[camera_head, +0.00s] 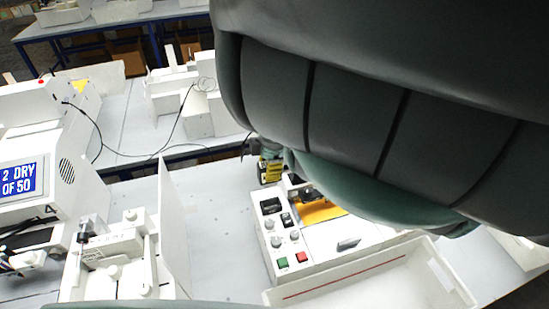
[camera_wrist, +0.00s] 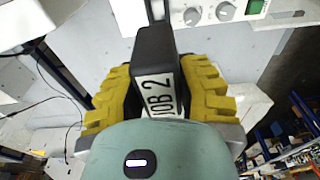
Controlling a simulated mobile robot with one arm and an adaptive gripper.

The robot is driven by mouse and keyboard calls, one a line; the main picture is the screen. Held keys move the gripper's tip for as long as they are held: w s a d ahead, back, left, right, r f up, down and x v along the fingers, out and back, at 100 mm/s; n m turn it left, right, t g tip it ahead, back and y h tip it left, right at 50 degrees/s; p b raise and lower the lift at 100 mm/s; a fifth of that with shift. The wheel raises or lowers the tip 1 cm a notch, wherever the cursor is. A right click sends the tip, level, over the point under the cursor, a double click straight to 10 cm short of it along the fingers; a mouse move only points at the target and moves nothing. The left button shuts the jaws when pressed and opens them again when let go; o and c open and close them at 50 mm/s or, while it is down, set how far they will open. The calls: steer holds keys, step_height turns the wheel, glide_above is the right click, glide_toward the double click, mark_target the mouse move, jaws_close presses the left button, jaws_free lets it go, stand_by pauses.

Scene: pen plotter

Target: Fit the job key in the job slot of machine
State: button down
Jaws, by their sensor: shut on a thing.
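My gripper (camera_wrist: 158,95) is shut on the job key (camera_wrist: 155,60), a black block with a white label reading JOB 2. Its ridged yellow fingers press on both sides of the key. A narrow grey part sticks out beyond the key's far end in the wrist view. In the head view my gripper (camera_head: 270,169) shows small behind the back edge of a white machine (camera_head: 330,236), partly hidden by my arm. That machine's panel has a dark recess (camera_head: 271,206), knobs, a green and a red button. I cannot tell which opening is the job slot.
A white machine at the left (camera_head: 30,170) has a screen reading 2 DRY OF 50. A thin upright panel (camera_head: 172,235) stands between the machines. A white tray (camera_head: 385,280) lies in front. Bare grey bench (camera_head: 222,215) shows between panel and control machine.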

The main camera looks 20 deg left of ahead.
steer(key=shift+f+b, duration=3.5)
steer(key=shift+f, duration=0.65)
steer(key=shift+f+b, duration=1.6)
steer(key=shift+b, duration=0.05)
steer(key=c, duration=0.7)
jaws_free()
steer(key=shift+r, duration=0.1)
steer(key=shift+o, duration=0.2)
steer(key=r, duration=0.6)
steer(key=w+d+r, duration=0.1)
steer(key=r, duration=0.2)
steer(key=shift+d+r, duration=0.1)
steer(key=shift+s+r, duration=0.15)
steer(key=shift+r, duration=1.2)
